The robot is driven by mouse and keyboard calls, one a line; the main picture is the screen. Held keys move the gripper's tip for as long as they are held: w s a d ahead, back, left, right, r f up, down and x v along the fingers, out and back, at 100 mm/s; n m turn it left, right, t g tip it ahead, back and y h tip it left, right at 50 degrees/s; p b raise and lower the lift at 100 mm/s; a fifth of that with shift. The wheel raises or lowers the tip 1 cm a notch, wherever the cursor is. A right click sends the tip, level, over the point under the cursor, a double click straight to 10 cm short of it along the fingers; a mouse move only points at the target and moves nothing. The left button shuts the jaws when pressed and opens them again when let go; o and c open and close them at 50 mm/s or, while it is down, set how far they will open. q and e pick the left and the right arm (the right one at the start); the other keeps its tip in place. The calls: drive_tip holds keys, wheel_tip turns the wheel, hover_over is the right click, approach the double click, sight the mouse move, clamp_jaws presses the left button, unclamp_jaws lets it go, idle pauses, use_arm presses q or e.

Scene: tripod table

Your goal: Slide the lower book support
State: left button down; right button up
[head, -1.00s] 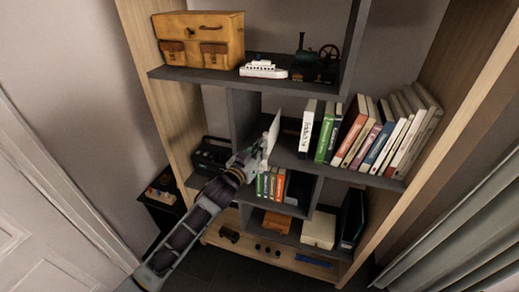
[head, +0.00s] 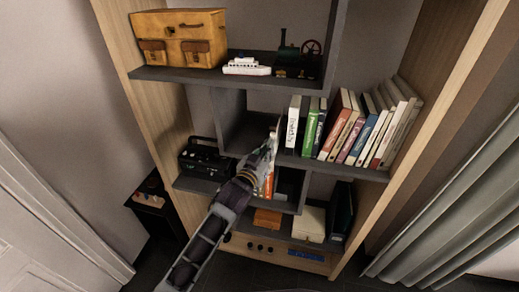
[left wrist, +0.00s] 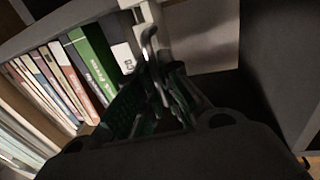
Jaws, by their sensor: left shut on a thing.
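The lower book support is a thin, light upright plate (head: 277,134) on the middle shelf, left of the row of books. My left gripper (head: 267,152) is shut on its front edge in the head view. In the left wrist view, the dark fingers (left wrist: 160,85) close at the support's pale edge, and its grey plate (left wrist: 205,38) shows behind them. The white book (head: 292,121) stands just right of the support with little gap between them; it also shows in the left wrist view (left wrist: 124,58). My arm hides the support's base. My right gripper is not in view.
Green (head: 310,126) and other books lean rightward along the shelf (head: 340,169). A black radio (head: 205,157) sits on a lower shelf to the left. A toy boat (head: 246,66) and an orange case (head: 180,38) are above. The door and curtain flank the bookcase.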

use_arm(q)
drive_tip(key=s+d, duration=0.2)
drive_tip(key=d, duration=0.3)
drive_tip(key=shift+d+f, duration=0.15)
drive_tip(key=shift+d, duration=0.25)
drive_tip(key=c, duration=1.6)
unclamp_jaws()
drive_tip(key=v, duration=1.2)
